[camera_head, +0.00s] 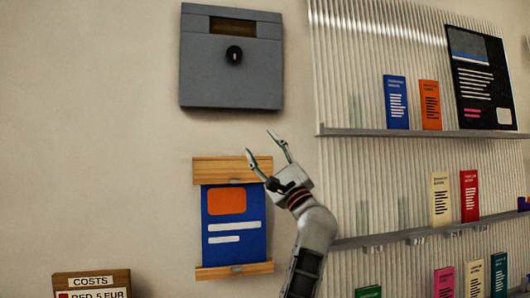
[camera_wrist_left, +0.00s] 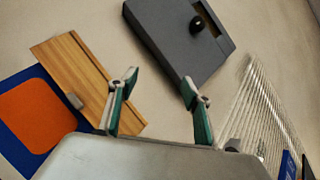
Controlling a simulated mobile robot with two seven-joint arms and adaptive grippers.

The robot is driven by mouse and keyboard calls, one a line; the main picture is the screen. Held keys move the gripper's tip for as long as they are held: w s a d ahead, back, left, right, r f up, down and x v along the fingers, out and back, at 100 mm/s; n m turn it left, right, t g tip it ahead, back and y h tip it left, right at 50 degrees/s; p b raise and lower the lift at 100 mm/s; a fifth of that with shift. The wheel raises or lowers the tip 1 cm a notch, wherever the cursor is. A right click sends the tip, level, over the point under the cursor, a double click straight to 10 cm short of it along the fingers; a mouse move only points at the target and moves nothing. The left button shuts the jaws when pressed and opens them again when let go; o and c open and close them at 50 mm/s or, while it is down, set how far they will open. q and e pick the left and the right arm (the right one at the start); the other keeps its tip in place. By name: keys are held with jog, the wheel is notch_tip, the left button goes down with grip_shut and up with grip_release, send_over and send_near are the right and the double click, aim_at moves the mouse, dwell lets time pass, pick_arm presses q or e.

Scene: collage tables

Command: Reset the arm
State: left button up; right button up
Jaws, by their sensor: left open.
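My left gripper (camera_head: 265,152) is raised in front of the wall in the head view, with its two fingers spread and nothing between them. In the left wrist view the open fingers of my left gripper (camera_wrist_left: 158,103) show at the lower middle, with bare wall between them. The arm comes up from the bottom of the head view. The gripper is below the grey box and at the right edge of the blue poster's upper wooden strip. I cannot tell whether it touches the strip. My right gripper is not in view.
A grey wall box (camera_head: 230,75) with a dark knob hangs above. A blue poster (camera_head: 233,245) hangs between wooden strips. Right of my arm, a ribbed panel has shelves (camera_head: 400,131) with several upright booklets. A wooden costs sign (camera_head: 92,276) stands lower left. The left wall is bare.

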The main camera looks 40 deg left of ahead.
pick_arm(q)
jog(key=shift+w+d+f+m, duration=0.1)
jog(key=shift+d+f+m, duration=0.15)
jog(key=shift+f+m, duration=0.15)
dwell(0.4)
